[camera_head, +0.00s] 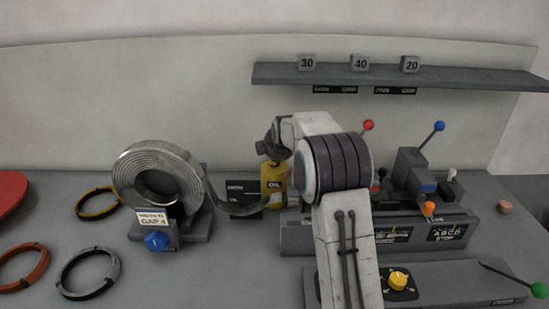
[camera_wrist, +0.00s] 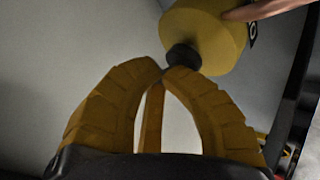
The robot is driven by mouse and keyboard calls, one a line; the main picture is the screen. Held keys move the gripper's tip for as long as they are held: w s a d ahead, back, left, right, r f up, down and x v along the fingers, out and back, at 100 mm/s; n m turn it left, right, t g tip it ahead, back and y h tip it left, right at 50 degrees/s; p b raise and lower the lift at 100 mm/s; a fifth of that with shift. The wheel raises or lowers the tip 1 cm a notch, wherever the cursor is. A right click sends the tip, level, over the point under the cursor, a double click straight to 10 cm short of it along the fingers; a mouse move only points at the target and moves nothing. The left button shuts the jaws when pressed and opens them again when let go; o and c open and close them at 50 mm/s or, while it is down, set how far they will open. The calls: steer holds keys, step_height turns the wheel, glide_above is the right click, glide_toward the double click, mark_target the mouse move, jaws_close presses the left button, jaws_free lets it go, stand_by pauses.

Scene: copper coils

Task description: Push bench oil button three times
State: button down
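The bench oil unit is a yellow container (camera_head: 273,188) marked OIL, standing on the bench left of my arm. In the wrist view, its yellow body (camera_wrist: 205,35) is at the top, with a dark round button (camera_wrist: 184,56) at its near end.
A grey metal coil (camera_head: 160,152) on a holder with a blue knob (camera_head: 156,241) stands left; its strip runs toward the oil unit. A machine with levers (camera_head: 415,180) stands right. Coloured rings (camera_head: 90,271) lie at front left. A shelf (camera_head: 420,76) hangs on the back wall.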

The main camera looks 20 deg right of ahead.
steer(key=shift+r+p, duration=0.7)
steer(key=shift+r, duration=0.45)
steer(key=shift+r, duration=0.1)
steer(key=shift+r+p, duration=1.9)
steer(key=shift+r, duration=0.55)
steer(key=c, duration=1.9)
jaws_free()
steer(key=shift+r+p, duration=0.35)
steer(key=shift+p, duration=0.15)
jaws_close()
steer(key=shift+w+a+r+p, duration=0.1)
steer(key=shift+p, duration=0.5)
steer(key=shift+w+a+g+p, duration=0.15)
steer(key=shift+g+p, duration=0.15)
steer(key=shift+p, duration=0.65)
